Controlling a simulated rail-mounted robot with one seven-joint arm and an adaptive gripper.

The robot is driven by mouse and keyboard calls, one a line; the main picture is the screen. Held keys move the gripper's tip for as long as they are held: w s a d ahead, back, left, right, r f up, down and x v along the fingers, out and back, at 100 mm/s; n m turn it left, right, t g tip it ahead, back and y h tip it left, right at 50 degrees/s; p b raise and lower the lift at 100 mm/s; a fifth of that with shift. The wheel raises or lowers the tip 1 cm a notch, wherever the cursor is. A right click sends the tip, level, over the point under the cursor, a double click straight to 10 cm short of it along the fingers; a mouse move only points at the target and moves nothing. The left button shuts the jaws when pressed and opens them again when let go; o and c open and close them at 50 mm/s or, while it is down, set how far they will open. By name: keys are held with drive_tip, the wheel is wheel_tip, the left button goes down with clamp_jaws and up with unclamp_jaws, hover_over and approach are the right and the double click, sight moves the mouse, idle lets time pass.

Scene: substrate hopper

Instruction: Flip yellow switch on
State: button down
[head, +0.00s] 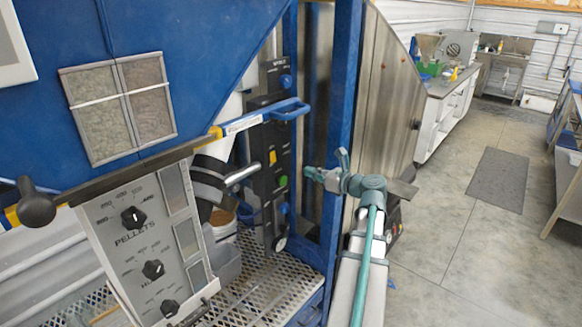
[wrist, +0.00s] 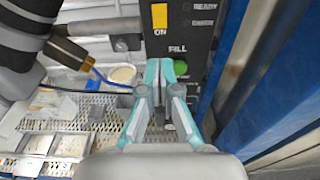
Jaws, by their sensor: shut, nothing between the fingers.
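The yellow switch (head: 272,157) is on a tall black control panel (head: 266,195) on the blue machine. In the wrist view the yellow switch (wrist: 159,15) is at the top, with "ON" printed just below it; whether it is flipped cannot be told. My gripper (head: 309,173) is to the right of the panel in the head view, pointing toward it. In the wrist view my gripper (wrist: 160,64) is shut and empty, its tips below the switch near the "FILL" label. I see no contact with the switch.
A round green button (wrist: 180,67) is beside my fingertips, partly covered. A blue handle (head: 288,112) juts out above the switch. A blue post (head: 343,90) stands to the right of the panel. A perforated metal shelf (head: 262,290) is below.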

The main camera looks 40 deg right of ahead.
drive_tip(key=w+p, duration=0.1)
drive_tip(key=w, duration=0.3)
drive_tip(key=w+f+p, duration=0.1)
drive_tip(key=w, duration=0.3)
drive_tip(key=w+a+p, duration=0.1)
drive_tip(key=w, duration=0.3)
drive_tip(key=shift+f+p, duration=0.15)
drive_tip(key=shift+p, duration=0.25)
drive_tip(key=shift+w+a+f, duration=0.1)
drive_tip(key=shift+w+f, duration=0.1)
drive_tip(key=shift+w, duration=0.6)
drive_tip(key=shift+w+f, duration=0.1)
drive_tip(key=shift+w, duration=0.15)
drive_tip(key=shift+s, duration=0.1)
drive_tip(key=b, duration=0.3)
approach(274, 162)
drive_tip(key=shift+s+f, duration=1.3)
drive_tip(key=shift+s, duration=1.85)
drive_tip(key=shift+d, duration=0.35)
